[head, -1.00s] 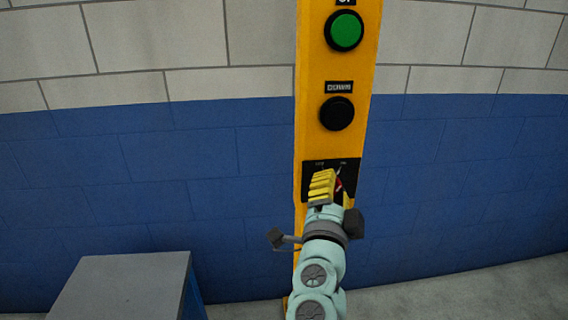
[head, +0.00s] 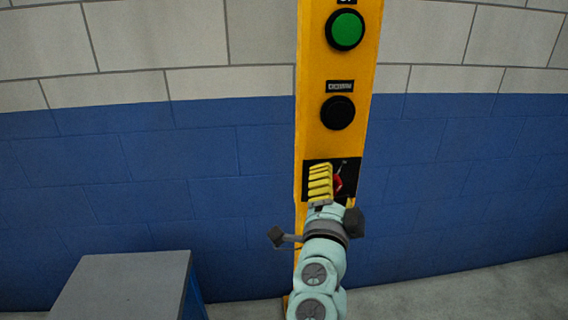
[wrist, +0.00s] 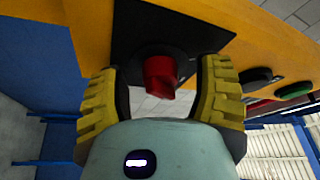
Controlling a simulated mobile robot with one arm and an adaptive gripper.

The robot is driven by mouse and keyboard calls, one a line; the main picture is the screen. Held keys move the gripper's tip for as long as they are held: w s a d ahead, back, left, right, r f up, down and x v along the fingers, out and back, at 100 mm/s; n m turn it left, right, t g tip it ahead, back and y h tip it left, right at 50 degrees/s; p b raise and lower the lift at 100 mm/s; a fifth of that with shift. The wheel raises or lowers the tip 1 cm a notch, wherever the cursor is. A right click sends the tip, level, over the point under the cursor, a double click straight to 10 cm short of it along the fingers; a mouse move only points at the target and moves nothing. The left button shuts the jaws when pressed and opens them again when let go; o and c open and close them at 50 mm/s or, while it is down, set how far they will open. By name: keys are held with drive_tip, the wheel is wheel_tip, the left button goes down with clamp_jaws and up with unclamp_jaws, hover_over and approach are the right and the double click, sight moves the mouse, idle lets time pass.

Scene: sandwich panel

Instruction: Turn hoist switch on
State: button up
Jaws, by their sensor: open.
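The hoist switch is a red rotary knob (wrist: 160,76) on a black plate (wrist: 140,22) on the yellow panel post. In the wrist view the knob lies between my two yellow fingers, with a gap on each side. In the head view the knob (head: 337,184) shows just right of my gripper (head: 322,184), which hides part of the plate. My gripper is open around the knob and holds nothing. I cannot tell the knob's exact setting, as the plate's labels are mostly hidden.
Above the plate on the yellow post (head: 312,130) are a black button (head: 337,112) and a green button (head: 344,30). A grey box-like table (head: 120,285) stands at the lower left. A blue and white wall (head: 200,150) is behind.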

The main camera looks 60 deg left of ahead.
drive_tip(key=shift+s+d+f, duration=0.1)
drive_tip(key=shift+s+d, duration=0.1)
drive_tip(key=shift+s, duration=0.25)
drive_tip(key=v, duration=1.1)
drive_tip(key=shift+d, duration=0.1)
